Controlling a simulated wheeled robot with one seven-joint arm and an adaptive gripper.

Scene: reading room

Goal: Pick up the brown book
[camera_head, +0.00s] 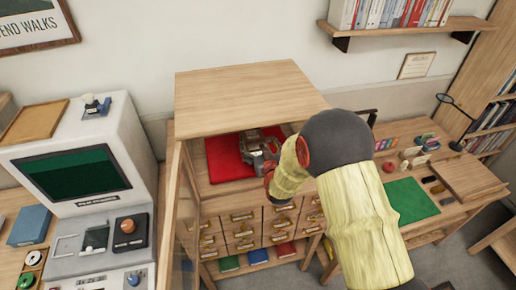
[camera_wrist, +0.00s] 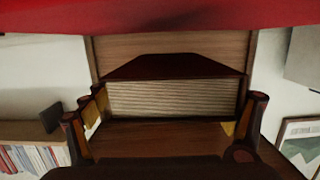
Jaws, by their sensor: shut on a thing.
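The brown book (camera_wrist: 175,67) is in the middle of the wrist view, with a dark brown cover and its cream page edges facing the camera. My gripper (camera_wrist: 172,108) has one finger at each side of it and is shut on it. In the head view my gripper (camera_head: 268,160) reaches into the open upper compartment of a wooden cabinet (camera_head: 245,84), over a red mat (camera_head: 222,160). The red surface also fills the top edge of the wrist view. My arm hides part of the compartment, and I cannot tell whether the book touches the mat.
The cabinet's top board overhangs the gripper. Small drawers (camera_head: 240,232) and a lower shelf with coloured books (camera_head: 257,256) are below. A grey console (camera_head: 75,170) stands close at left. A desk with a green mat (camera_head: 410,200) is at right.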

